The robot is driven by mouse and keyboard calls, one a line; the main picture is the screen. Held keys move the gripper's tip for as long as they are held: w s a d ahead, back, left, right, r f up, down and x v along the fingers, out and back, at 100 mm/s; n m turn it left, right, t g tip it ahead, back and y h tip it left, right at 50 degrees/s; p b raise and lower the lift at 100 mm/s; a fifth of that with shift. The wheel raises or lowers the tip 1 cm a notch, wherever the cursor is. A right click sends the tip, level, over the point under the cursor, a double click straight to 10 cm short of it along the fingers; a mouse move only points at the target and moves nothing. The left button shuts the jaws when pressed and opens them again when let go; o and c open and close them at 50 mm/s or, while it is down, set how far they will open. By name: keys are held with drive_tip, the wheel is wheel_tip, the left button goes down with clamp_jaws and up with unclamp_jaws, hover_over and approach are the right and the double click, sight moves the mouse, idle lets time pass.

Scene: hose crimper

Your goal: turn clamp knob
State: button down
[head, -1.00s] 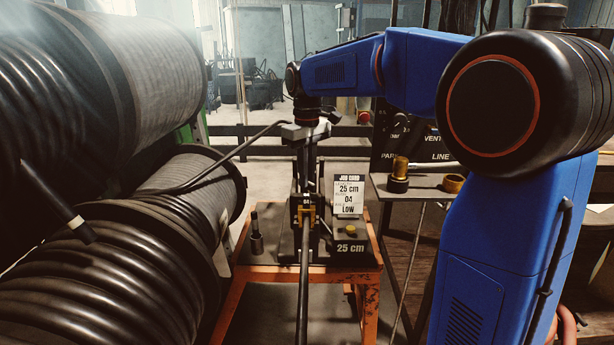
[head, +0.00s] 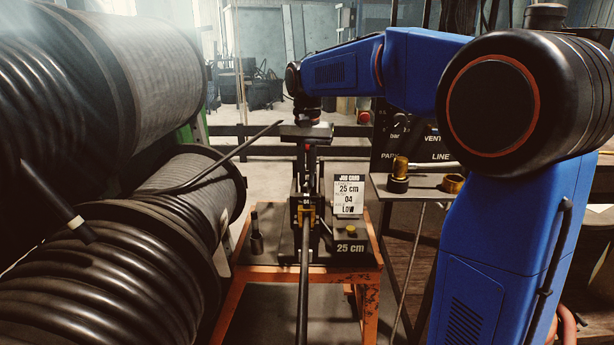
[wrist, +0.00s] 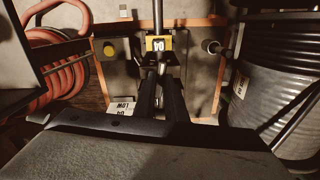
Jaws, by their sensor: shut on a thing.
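The hose clamp, a dark stand with a yellow block marked 04 (head: 307,213), stands on the orange bench, and it also shows in the wrist view (wrist: 160,44). A black hose (head: 304,290) runs through the block toward me. My gripper (head: 306,178) points down over the clamp, just behind the yellow block. In the wrist view its two dark fingers (wrist: 161,88) are close together, shut on the clamp knob. The knob is mostly hidden by the fingers, so its turn angle cannot be read.
A job card (head: 349,196) reading 25 cm, 04, LOW stands right of the clamp, near a yellow button (head: 351,232). A dark fitting (head: 256,236) stands at the bench's left. Large hose reels (head: 120,270) crowd the left. Brass fittings (head: 399,172) sit on the right shelf.

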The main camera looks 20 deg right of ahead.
sight(307, 181)
drive_tip(key=m, duration=0.4)
drive_tip(key=shift+m, duration=2.8)
drive_tip(key=c, duration=1.8)
unclamp_jaws()
wheel_tip(307, 181, up, 18)
drive_tip(key=shift+f, duration=0.25)
